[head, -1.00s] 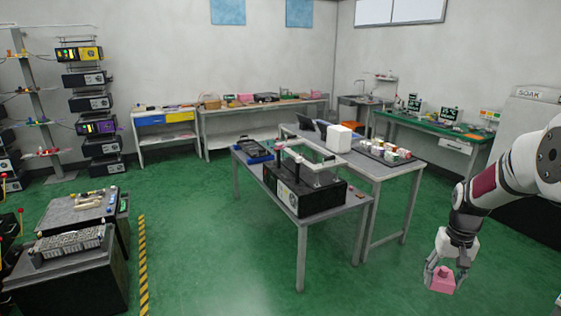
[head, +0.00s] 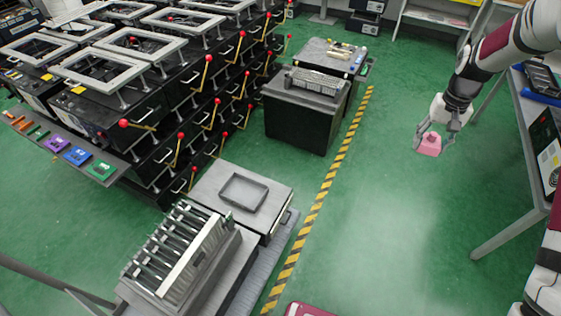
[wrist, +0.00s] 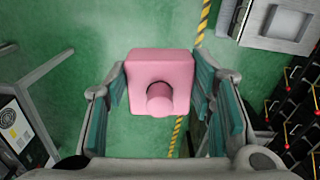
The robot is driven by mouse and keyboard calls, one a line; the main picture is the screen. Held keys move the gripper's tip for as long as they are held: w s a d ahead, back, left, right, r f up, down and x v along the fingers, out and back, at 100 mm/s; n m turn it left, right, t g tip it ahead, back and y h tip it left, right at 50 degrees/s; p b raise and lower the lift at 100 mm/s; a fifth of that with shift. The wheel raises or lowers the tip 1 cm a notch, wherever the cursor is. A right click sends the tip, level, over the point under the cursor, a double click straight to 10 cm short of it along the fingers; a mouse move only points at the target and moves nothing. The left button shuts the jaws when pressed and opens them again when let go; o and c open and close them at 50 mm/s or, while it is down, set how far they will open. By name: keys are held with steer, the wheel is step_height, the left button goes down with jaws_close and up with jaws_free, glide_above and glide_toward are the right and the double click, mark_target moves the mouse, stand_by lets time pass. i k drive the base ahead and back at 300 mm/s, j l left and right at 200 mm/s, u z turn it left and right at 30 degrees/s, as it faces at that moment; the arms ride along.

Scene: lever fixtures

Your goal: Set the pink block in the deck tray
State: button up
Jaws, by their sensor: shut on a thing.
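The pink block (head: 429,147) is in my gripper (head: 433,142), held in the air above the green floor at the right of the head view. In the wrist view the block (wrist: 160,75) is a square pink body with a round knob, between the teal-padded fingers of my gripper (wrist: 161,88). The deck tray (head: 243,192) is a shallow dark grey square tray with a raised rim. It lies on a light grey deck (head: 214,183) at the lower middle of the head view, and looks empty. My gripper is well apart from it, up and to the right.
Stacked black units with red-knobbed levers (head: 190,105) fill the upper left. Another black cabinet (head: 300,115) stands behind. A yellow-black floor stripe (head: 318,200) runs between deck and gripper. A table (head: 520,130) stands at right.

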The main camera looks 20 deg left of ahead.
mark_target(244, 194)
steer(key=i+l+u, duration=0.1)
steer(key=u, duration=0.35)
steer(key=i+l+u, duration=0.2)
steer(key=u, duration=0.2)
steer(key=i+l+u, duration=0.2)
steer(key=u, duration=0.25)
steer(key=i+l+u, duration=0.25)
steer(key=l+u, duration=0.25)
steer(key=i+l+u, duration=0.25)
steer(key=k+l, duration=0.1)
